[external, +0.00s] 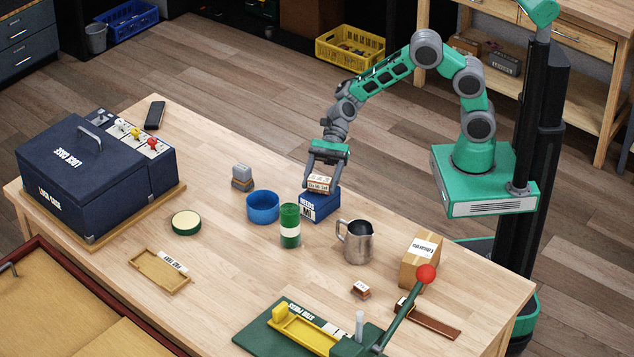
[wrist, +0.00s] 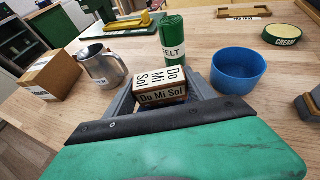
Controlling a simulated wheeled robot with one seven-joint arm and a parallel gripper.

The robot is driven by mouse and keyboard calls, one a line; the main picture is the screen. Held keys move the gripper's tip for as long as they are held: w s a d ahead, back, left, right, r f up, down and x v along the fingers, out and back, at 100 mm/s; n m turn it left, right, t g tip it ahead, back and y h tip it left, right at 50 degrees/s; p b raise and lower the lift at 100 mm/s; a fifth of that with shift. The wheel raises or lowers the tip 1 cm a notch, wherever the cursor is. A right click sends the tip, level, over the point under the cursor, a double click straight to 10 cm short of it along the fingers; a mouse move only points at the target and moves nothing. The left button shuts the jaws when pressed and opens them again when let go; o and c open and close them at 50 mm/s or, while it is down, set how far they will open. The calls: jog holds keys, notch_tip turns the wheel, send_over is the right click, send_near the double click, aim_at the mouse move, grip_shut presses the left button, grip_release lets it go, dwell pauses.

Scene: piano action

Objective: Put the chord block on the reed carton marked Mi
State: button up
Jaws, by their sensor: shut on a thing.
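The chord block (wrist: 160,82), a light wooden block with dark lettering "Do Mi Sol", is held between the fingers of my gripper (external: 319,182). In the external view the chord block (external: 319,184) shows right at the top of the blue reed carton marked "MI" (external: 318,207). I cannot tell whether the block touches the carton's top or hovers just over it. In the wrist view the carton is mostly hidden beneath the block and gripper.
A blue bowl (external: 262,207) and a green felt roll (external: 290,226) stand left of the carton. A metal jug (external: 357,241) and a cardboard box (external: 419,262) stand to the right. A grey stacked item (external: 242,178) is behind the bowl.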

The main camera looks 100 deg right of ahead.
jog(key=shift+f, duration=0.15)
jog(key=o, duration=1.4)
jog(key=shift+d+r, duration=0.15)
jog(key=shift+r, duration=0.05)
jog(key=v, duration=1.2)
jog(key=s+d+f+n+g+h, duration=0.1)
jog(key=s+d+n+h, duration=0.2)
jog(key=s+n+h, duration=0.3)
jog(key=s+d+f+n+g+h, duration=0.1)
jog(key=s+n+h, duration=0.5)
jog(key=s+n, duration=0.7)
jog(key=d+f+n, duration=0.1)
jog(key=d+n, duration=0.1)
jog(key=n, duration=0.1)
jog(key=shift+s+d+f+n+g+h, duration=0.2)
jog(key=shift+s+d+n+g+h, duration=0.1)
